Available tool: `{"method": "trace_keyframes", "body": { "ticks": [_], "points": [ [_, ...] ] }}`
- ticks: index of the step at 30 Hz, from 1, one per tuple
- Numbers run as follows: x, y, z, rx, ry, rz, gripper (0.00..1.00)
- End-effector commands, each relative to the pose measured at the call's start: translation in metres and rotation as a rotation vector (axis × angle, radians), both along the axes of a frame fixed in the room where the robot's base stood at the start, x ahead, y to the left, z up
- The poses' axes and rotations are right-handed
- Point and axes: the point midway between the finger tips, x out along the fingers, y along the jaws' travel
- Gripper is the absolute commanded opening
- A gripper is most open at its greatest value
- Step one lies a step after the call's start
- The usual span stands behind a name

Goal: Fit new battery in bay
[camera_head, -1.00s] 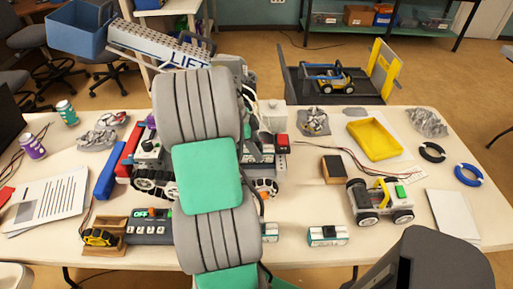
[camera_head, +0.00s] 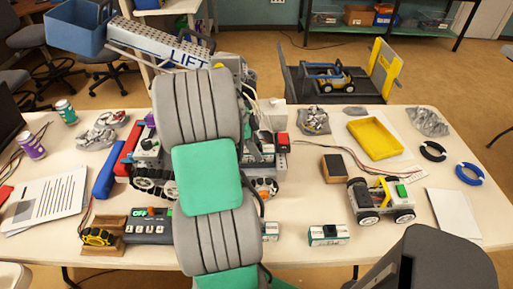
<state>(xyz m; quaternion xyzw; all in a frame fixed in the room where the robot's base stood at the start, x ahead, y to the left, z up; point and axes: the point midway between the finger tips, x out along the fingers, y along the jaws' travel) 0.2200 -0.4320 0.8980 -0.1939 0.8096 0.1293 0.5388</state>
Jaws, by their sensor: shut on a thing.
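My arm runs up the middle of the picture and covers part of the table. My gripper is hidden behind it, so I cannot see its jaws or anything in them. A white and teal block with a black top (camera_head: 328,235), which looks like a battery, lies at the table's front edge. A similar block (camera_head: 270,231) lies left of it, partly covered by my arm. A tracked robot with a raised arm marked LIFT (camera_head: 160,43) stands behind my arm. Its middle is covered, and I cannot make out a battery bay.
A black and wood block (camera_head: 334,168), a small wheeled robot (camera_head: 380,201) and a yellow tray (camera_head: 375,139) are on the right. A switch box marked OFF (camera_head: 149,228) is front left. Papers (camera_head: 45,200) lie at the left. Some bare tabletop (camera_head: 300,205) shows right of my arm.

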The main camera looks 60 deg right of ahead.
Motion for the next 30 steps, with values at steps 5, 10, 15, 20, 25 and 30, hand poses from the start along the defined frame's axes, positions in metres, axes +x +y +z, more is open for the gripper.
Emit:
{"method": "trace_keyframes", "body": {
  "ticks": [5,10,15,20,25,30],
  "points": [
    [0.0004,-0.0006,-0.0024,-0.003,-0.002,-0.001,0.0],
    [0.0003,-0.0006,-0.0028,-0.003,-0.001,0.0,0.0],
    [0.0003,-0.0005,-0.0025,-0.002,-0.001,0.0,0.43],
    [0.0002,-0.0004,-0.0029,-0.002,-0.001,0.0,0.56],
    [0.0,-0.0002,-0.0033,-0.001,0.0,0.0,0.67],
    [-0.0004,0.0005,-0.0046,0.002,0.001,0.0,0.67]
  ]
}}
